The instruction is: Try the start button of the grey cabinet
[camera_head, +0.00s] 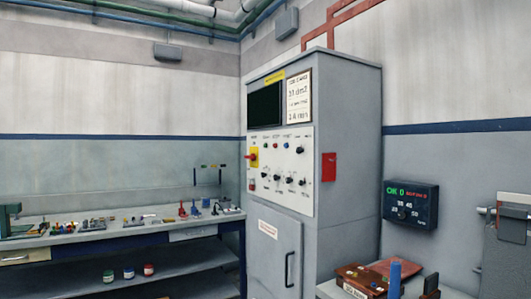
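The grey cabinet (350,130) stands in the corner, right of the picture's middle. A pale control panel (296,190) on its front carries several small buttons and black knobs. A red switch on a yellow plate (253,158) is at the panel's left edge. Small coloured buttons or lamps sit in the top row, including a red one (275,146). The labels are too small to read, so I cannot tell which one is the start button. Above the panel are a dark screen (265,106) and a white readout sheet (298,97). My gripper is not in view.
A workbench (120,232) with several small tools and parts runs along the left wall. Several small jars stand on its lower shelf (70,276). At the right are a black wall box with a green readout (410,204) and a low table with brown items (375,276).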

